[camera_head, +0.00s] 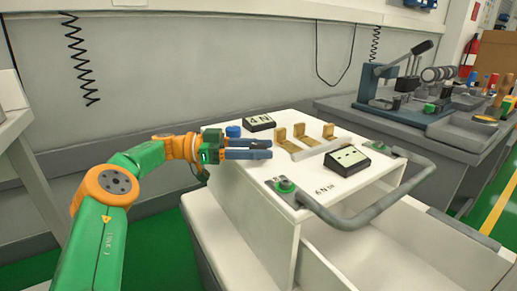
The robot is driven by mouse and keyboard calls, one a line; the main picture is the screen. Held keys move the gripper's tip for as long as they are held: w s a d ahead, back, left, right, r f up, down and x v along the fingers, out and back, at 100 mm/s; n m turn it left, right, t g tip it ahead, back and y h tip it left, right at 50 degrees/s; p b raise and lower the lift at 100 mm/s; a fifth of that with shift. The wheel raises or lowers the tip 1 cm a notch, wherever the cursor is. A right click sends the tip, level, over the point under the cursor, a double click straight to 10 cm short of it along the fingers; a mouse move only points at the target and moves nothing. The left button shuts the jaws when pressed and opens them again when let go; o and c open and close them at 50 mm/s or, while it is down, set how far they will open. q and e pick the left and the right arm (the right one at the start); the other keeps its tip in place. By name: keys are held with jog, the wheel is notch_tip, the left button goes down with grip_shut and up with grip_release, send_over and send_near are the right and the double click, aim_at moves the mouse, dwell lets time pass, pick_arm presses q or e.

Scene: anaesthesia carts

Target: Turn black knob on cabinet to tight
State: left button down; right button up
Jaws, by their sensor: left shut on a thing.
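The white cabinet (335,200) stands in the middle of the head view, with a grey curved handle on its front. My left gripper (270,149) reaches in from the left, low over the left part of the cabinet top. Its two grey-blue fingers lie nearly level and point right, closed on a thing. The black knob does not show clearly; the fingers cover the spot where they grip. A small blue round piece (233,131) shows just behind the fingers. My right gripper is not in view.
Tan upright tabs (299,131) stand in a slot right of the fingers. A black labelled block (347,158) and a "4 N" block (258,122) sit on the top. A green button (285,186) is near the front. A bench with a lever press (392,75) stands at right.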

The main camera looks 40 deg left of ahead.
aim_at(259, 145)
pick_arm(q)
jog(key=shift+c, duration=1.7)
grip_release()
jog(key=shift+r, duration=0.1)
jog(key=shift+r, duration=0.4)
notch_tip(259, 145, up, 3)
jog(key=shift+w+f+p, duration=0.1)
jog(key=shift+p, duration=0.95)
jog(key=s+d+r, duration=0.7)
jog(key=s+r, duration=0.2)
jog(key=s, duration=0.3)
jog(key=shift+d+r+b, duration=0.15)
jog(key=shift+d+b, duration=0.1)
jog(key=shift+b, duration=0.15)
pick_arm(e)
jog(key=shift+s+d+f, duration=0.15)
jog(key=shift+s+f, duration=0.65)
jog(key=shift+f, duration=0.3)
